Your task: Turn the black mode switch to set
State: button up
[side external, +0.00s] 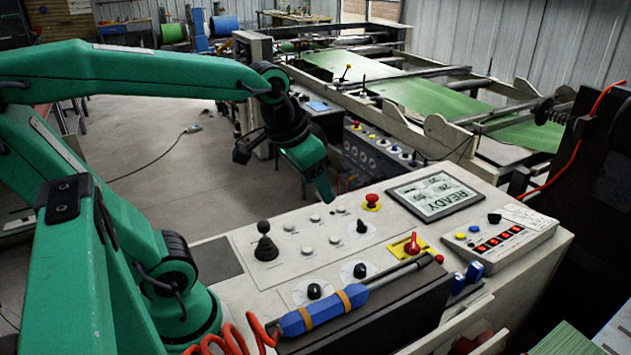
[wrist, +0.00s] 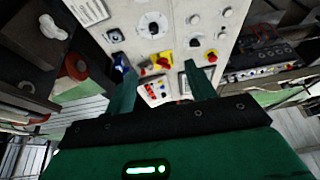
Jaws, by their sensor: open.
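A white control panel (side external: 235,235) carries several black knobs. One black pointer knob (side external: 361,227) sits near the red mushroom button. Two more, a left knob (side external: 314,291) and a right knob (side external: 360,270), sit on round white dials nearer the front. I cannot tell which is the mode switch, and the labels are too small to read. My gripper (side external: 325,193) hangs above the panel's far edge, left of the pointer knob and apart from it. In the wrist view its two fingers (wrist: 163,88) stand spread and empty, with a dialled black knob (wrist: 153,28) beyond them.
A black joystick (side external: 265,245), a red mushroom button (side external: 372,201), a red switch on a yellow plate (side external: 411,245) and a READY display (side external: 436,195) share the panel. A blue tool with orange bands (side external: 325,309) lies at the front. A green web (side external: 440,95) runs behind.

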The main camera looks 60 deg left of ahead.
jog(key=w+a+f+g, duration=0.1)
jog(key=w+a+f, duration=0.1)
jog(key=w, duration=0.4)
jog(key=w+a+f+g, duration=0.1)
jog(key=w+a+f, duration=0.15)
jog(key=w, duration=0.35)
jog(key=g, duration=0.2)
send_near(362, 222)
jog(key=shift+w+d, duration=0.1)
jog(key=shift+w+f+g, duration=0.15)
jog(key=shift+f+g, duration=0.15)
jog(key=shift+f, duration=0.05)
jog(key=shift+f, duration=0.15)
jog(key=shift+f, duration=3.75)
jog(key=c, duration=1)
